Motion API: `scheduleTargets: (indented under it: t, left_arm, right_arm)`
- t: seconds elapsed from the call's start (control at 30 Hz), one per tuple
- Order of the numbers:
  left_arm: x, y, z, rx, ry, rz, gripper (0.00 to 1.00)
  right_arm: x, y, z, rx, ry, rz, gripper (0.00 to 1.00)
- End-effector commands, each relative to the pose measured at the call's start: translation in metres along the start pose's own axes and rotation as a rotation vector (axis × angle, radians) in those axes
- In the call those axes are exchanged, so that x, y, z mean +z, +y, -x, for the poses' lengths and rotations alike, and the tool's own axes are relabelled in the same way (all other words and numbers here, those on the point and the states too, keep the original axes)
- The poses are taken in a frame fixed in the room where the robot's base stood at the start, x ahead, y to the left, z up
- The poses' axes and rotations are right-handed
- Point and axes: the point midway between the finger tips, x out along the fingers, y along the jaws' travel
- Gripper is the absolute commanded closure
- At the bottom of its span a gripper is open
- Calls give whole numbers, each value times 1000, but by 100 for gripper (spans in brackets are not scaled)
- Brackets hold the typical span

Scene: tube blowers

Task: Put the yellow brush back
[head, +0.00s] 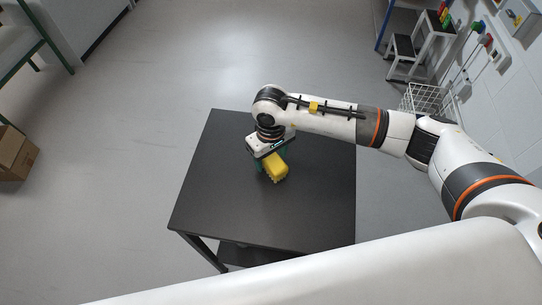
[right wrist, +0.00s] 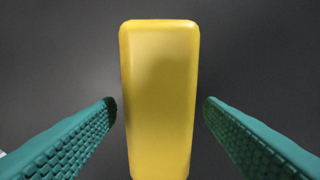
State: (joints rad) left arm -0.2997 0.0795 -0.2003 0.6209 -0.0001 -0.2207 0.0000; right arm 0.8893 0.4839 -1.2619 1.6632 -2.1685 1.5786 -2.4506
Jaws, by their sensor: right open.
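The yellow brush (head: 276,168) lies on the black table (head: 315,215), near its middle. In the right wrist view the brush (right wrist: 160,95) shows as a long yellow block with rounded corners, running up the middle of the picture. My right gripper (head: 268,163) is over the brush. Its two green fingers are open, one on each side of the brush (right wrist: 160,108), with a gap between each finger and the brush. The underside of the brush is mostly hidden. My left gripper is not in view.
The rest of the table top is bare. A wire basket (head: 426,98) stands behind the table at the right, near the wall with several hanging tools. A grey step stool (head: 405,48) is farther back. A cardboard box (head: 14,153) sits on the floor at left.

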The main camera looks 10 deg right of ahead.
Motion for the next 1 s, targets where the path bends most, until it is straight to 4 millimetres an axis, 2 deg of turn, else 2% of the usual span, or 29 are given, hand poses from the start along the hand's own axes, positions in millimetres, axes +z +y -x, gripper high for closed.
scheduleTargets:
  t: [0.5,0.7,1.0]
  left_arm:
    - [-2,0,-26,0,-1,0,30]
    - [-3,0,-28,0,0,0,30]
    - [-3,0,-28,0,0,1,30]
  right_arm:
    - [1,0,96,-1,-5,1,38]
    - [0,0,112,0,-1,0,38]
    - [0,0,114,0,0,0,38]
